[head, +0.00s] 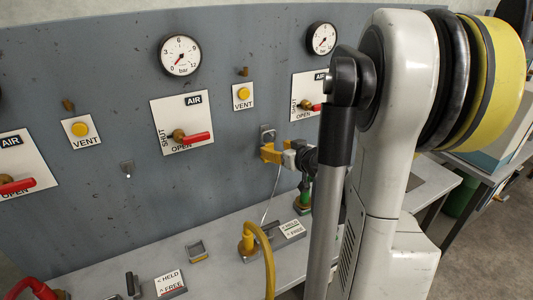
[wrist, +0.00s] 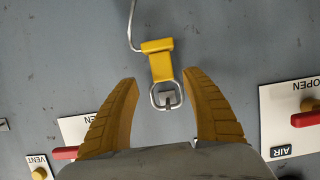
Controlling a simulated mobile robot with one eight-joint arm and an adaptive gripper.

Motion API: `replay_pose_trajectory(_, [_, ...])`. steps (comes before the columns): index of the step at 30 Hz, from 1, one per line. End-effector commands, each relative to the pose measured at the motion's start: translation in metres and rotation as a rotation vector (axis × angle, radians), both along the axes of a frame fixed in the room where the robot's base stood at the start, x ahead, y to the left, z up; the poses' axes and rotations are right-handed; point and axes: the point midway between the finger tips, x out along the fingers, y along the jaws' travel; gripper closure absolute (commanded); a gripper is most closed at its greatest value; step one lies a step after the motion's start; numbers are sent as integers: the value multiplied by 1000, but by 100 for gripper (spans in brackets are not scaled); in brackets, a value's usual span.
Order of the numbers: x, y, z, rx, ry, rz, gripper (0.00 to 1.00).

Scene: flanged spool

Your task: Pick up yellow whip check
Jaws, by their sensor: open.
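The yellow whip check (wrist: 161,62) shows in the wrist view as a yellow strap with a metal ring at its lower end and a thin grey cable at its upper end. The ring sits at a small metal hook (wrist: 169,99) on the grey panel. My gripper (wrist: 160,84) is open, with one yellow finger on each side of the ring and strap, and gaps between. In the head view my gripper (head: 276,152) is close to the panel below the hook plate. The thin cable hangs down from there; the strap is hard to tell from my fingers.
The grey panel (head: 100,60) carries gauges, yellow vent buttons and red-handled valves, with one valve plate (wrist: 290,115) to the right in the wrist view.

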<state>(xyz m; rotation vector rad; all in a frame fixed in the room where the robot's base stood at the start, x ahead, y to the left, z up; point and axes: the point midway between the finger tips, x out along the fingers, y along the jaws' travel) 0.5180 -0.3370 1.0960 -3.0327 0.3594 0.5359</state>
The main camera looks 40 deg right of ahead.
Motion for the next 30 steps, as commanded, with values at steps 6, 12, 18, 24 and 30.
replay_pose_trajectory(6, [24, -2, -17, -1, 1, 3, 44])
replay_pose_trajectory(12, [45, -7, -23, -1, 1, 0, 44])
replay_pose_trajectory(18, [45, -8, -22, 0, 1, -1, 49])
replay_pose_trajectory(24, [45, -7, -22, 0, 1, 0, 100])
replay_pose_trajectory(30, [44, -7, -22, 0, 1, 0, 100])
